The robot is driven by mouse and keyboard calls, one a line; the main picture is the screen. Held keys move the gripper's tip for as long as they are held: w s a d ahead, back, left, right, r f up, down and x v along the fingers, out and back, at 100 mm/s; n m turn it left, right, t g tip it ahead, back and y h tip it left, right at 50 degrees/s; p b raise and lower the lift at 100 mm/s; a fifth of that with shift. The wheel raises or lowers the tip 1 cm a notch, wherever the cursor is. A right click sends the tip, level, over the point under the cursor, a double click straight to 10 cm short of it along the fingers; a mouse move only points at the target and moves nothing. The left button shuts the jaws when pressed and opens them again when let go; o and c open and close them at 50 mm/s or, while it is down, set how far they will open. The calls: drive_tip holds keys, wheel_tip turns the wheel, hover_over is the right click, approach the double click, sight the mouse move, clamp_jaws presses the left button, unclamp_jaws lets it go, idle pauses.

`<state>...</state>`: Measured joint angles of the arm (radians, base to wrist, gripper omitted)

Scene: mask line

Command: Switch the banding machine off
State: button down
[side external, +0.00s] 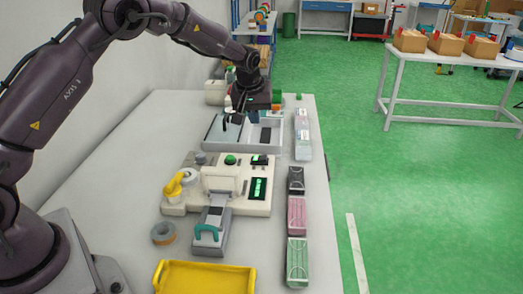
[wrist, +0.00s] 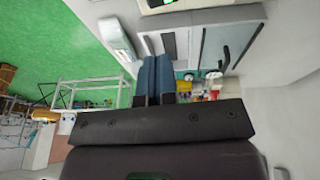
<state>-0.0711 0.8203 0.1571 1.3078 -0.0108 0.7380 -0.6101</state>
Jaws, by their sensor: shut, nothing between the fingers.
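The cream banding machine (side external: 183,205) stands mid-table in the side view, with a round green button (side external: 230,159) on its head and a lit green display (side external: 258,188) on its right. A yellow lever-like part (side external: 173,184) is at its left. Which part is the power switch I cannot tell. The machine's edge also shows at the top of the wrist view (wrist: 205,14). My gripper (side external: 253,117) is beyond the machine, above the grey tray, apart from the machine. Its blue fingers (wrist: 157,62) are shut together and empty.
The grey compartment tray (side external: 212,134) lies under my gripper, holding dark items. Black, pink (side external: 297,215) and green boxes (side external: 297,262) line the right table edge. A tape roll (side external: 163,233) and yellow tray (side external: 205,279) are at the front. The table's left side is clear.

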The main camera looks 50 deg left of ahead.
sight(266, 158)
drive_tip(key=x, duration=0.8)
drive_tip(key=d+x, duration=0.1)
drive_tip(key=x, duration=0.4)
drive_tip(key=shift+s+f, duration=0.1)
drive_tip(key=shift+s, duration=0.2)
drive_tip(key=shift+w+d+f+g+y, duration=0.2)
drive_tip(key=shift+d+f+g+y, duration=0.1)
drive_tip(key=shift+f+y, duration=0.1)
drive_tip(key=shift+w+d+f+m+g+y, duration=0.2)
drive_tip(key=shift+m+g+y, duration=0.1)
drive_tip(key=shift+g+y, duration=0.3)
drive_tip(key=shift+w+d+f, duration=0.1)
drive_tip(key=shift+w+f, duration=0.05)
drive_tip(key=shift+f, duration=0.1)
